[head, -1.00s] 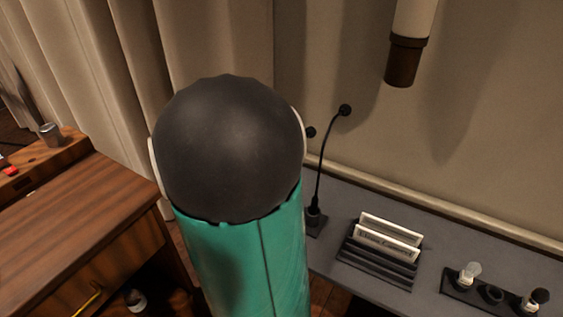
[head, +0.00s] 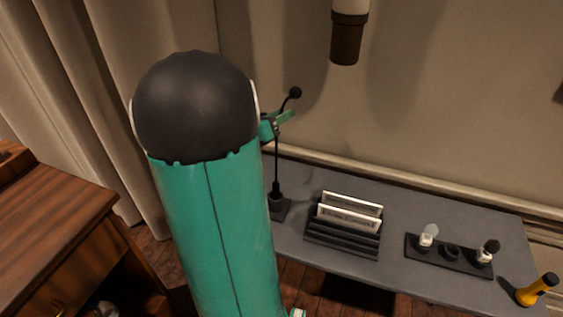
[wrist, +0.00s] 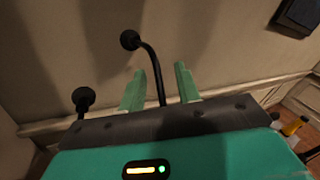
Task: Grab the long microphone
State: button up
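The long microphone (head: 277,165) is a thin black gooseneck with a round head on a small dark base at the left end of the grey desk. It stands upright, its neck curving at the top. My gripper (head: 280,122) is at the upper neck, partly hidden behind my arm. In the wrist view, the long microphone's neck (wrist: 157,75) shows between the two green fingers of my gripper (wrist: 159,72), with a gap on each side. The fingers are open. A shorter microphone's round black head (wrist: 83,98) shows left of the fingers; its base is hidden.
The grey desk (head: 400,207) also bears a dark card rack (head: 343,238), a holder with small knobbed pieces (head: 448,257) and a yellow-handled item (head: 537,290). The wall (head: 440,100) is close behind. A wooden cabinet (head: 50,215) stands at left. A cylinder (head: 347,38) hangs above.

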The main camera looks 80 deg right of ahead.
jog(key=shift+x, duration=1.05)
jog(key=shift+c, duration=0.2)
grip_shut()
dwell(0.4)
